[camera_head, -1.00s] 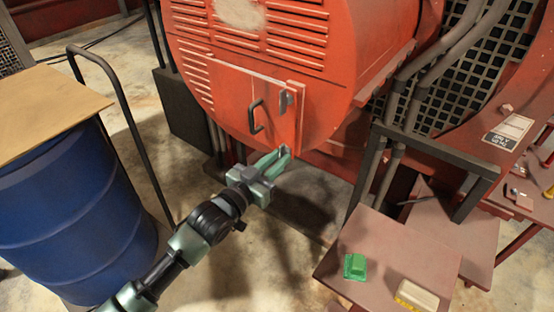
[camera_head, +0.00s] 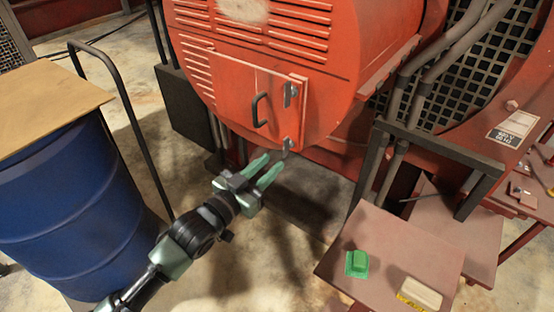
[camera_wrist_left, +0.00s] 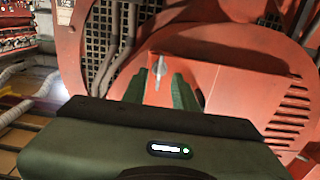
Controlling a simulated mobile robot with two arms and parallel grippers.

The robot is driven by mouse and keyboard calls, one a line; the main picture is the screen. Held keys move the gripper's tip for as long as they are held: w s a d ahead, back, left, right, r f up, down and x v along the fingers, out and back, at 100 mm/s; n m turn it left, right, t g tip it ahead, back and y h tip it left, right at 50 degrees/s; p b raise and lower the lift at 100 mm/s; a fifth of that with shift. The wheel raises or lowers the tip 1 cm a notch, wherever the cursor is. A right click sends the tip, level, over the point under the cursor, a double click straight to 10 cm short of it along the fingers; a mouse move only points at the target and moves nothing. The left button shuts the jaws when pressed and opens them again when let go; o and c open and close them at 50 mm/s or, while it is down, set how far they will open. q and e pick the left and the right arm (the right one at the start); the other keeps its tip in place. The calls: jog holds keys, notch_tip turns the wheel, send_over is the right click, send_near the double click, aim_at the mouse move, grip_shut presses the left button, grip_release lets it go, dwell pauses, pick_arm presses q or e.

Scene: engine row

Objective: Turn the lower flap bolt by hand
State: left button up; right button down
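The lower flap bolt (camera_head: 287,144) is a small grey metal piece at the bottom right corner of the red flap (camera_head: 245,100). In the left wrist view the bolt (camera_wrist_left: 160,68) shows ahead, between the fingertips in the picture. An upper bolt (camera_head: 290,94) sits higher on the same edge, right of the black handle (camera_head: 259,110). My left gripper (camera_head: 268,167) is open and empty, its green fingers parted, just below and left of the lower bolt and apart from it. In the left wrist view the fingers (camera_wrist_left: 160,88) are also parted. My right gripper is not in view.
A blue barrel (camera_head: 70,195) with a board on top (camera_head: 45,88) and a black rail (camera_head: 120,110) stand at the left. A red table (camera_head: 385,245) at the lower right carries a green block (camera_head: 356,263) and a pale yellow-edged block (camera_head: 419,294).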

pick_arm(q)
jog(key=v, duration=0.3)
dwell(0.5)
